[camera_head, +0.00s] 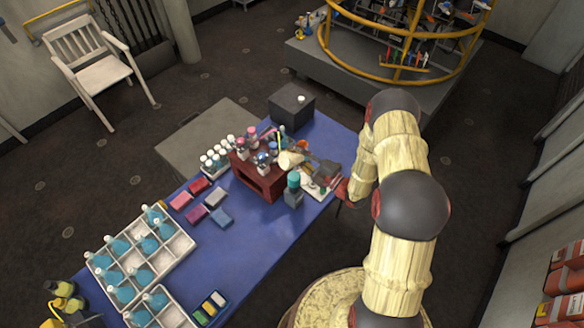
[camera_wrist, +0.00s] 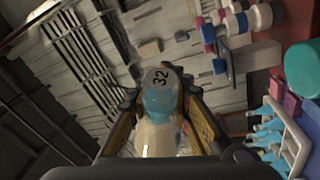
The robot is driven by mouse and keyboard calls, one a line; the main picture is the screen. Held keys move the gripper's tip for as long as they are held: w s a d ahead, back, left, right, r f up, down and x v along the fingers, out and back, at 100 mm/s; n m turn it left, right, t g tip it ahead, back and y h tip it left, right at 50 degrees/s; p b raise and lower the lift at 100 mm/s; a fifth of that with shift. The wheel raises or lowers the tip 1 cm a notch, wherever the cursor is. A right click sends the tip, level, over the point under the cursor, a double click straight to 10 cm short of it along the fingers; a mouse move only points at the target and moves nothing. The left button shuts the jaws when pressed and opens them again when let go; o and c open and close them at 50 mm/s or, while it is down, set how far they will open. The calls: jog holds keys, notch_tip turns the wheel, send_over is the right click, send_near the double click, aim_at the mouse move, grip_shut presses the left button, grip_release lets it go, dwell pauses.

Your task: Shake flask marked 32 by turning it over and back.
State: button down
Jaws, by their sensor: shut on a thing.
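The flask marked 32 (camera_wrist: 158,78) is between the two fingers of my gripper (camera_wrist: 160,100) in the wrist view. Its pale round end with the black number 32 points away from the wrist camera. Blue shows below the number, and the part nearer the camera is cream. In the head view my gripper (camera_head: 308,163) is above the right part of the blue table, shut on the flask. The flask's cream part (camera_head: 290,159) shows beside the dark red rack. The flask looks tilted well over onto its side; its exact angle is hard to tell.
A dark red rack (camera_head: 259,182) with several small bottles stands close by the flask. A teal-capped bottle (camera_head: 293,190) stands just below my gripper. White crates (camera_head: 177,248) with blue flasks fill the table's left end. The blue table (camera_head: 262,236) is bare at its front middle.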

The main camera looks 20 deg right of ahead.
jog(key=shift+r+m, duration=0.1)
jog(key=shift+m, duration=0.4)
jog(key=n+g+h+p, duration=0.1)
jog(key=n, duration=0.3)
jog(key=n+g+h, duration=0.1)
jog(key=n, duration=0.3)
jog(key=n+g+h+p, duration=0.1)
jog(key=n, duration=0.3)
jog(key=shift+n+p, duration=0.3)
jog(key=shift+n, duration=0.1)
